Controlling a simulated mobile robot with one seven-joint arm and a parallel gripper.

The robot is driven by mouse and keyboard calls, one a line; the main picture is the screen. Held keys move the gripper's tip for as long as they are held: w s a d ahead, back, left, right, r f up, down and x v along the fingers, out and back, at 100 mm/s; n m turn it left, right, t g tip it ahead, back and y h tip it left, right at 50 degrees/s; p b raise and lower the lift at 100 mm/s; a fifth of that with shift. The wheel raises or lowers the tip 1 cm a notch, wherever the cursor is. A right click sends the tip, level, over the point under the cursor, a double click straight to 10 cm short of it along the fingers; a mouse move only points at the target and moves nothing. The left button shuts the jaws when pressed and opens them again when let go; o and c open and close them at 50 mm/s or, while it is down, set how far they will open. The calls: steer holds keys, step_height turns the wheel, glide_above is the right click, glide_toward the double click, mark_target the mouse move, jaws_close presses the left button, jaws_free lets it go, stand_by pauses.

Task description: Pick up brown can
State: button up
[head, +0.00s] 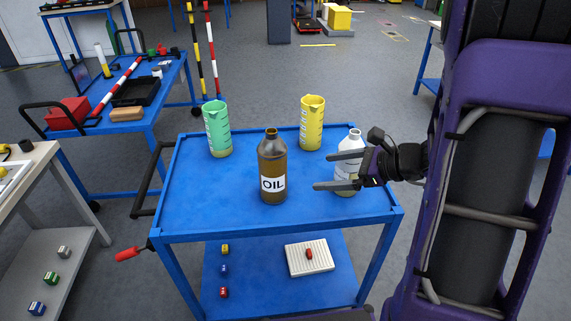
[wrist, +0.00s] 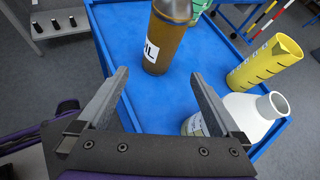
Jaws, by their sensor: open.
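The brown can (head: 271,163) is a dark brown bottle with a white OIL label. It stands upright near the middle of the blue cart top (head: 207,212). In the wrist view the brown can (wrist: 166,38) is ahead, beyond the fingertips, its top cut off by the frame. My gripper (head: 335,171) is to its right in the head view, with two grey fingers apart and nothing between them. The fingers point toward the can and do not touch it. The gripper also shows in the wrist view (wrist: 158,76).
A white bottle (head: 354,137) stands close behind my fingers, partly hidden by them; in the wrist view it is right of the right finger. A yellow jug (head: 312,122) and a green jug (head: 217,128) stand at the back. The cart's front left is clear.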

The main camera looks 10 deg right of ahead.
mark_target(284, 173)
steer(key=w+a+f, duration=0.1)
steer(key=a, duration=0.1)
steer(key=w+a+f+m+b, duration=0.1)
steer(key=w+a+f, duration=0.1)
steer(key=a, duration=0.1)
steer(key=w+a+f+m+t, duration=0.1)
steer(key=w+a+f, duration=0.1)
steer(key=a, duration=0.1)
steer(key=shift+w+a+y, duration=0.15)
steer(key=shift+w+y, duration=0.1)
steer(key=shift+y, duration=0.05)
steer(key=shift+w+r+b+x, duration=0.1)
steer(key=shift+b+x, duration=0.05)
steer(key=shift+x, duration=0.8)
steer(key=shift+w+r+b+x, duration=0.1)
steer(key=shift+r+x, duration=0.05)
steer(key=shift+x, duration=0.85)
steer(key=shift+w+r+b+x, duration=0.1)
steer(key=shift+b+x, duration=0.05)
steer(key=shift+x, duration=0.8)
steer(key=shift+c, duration=0.3)
jaws_close()
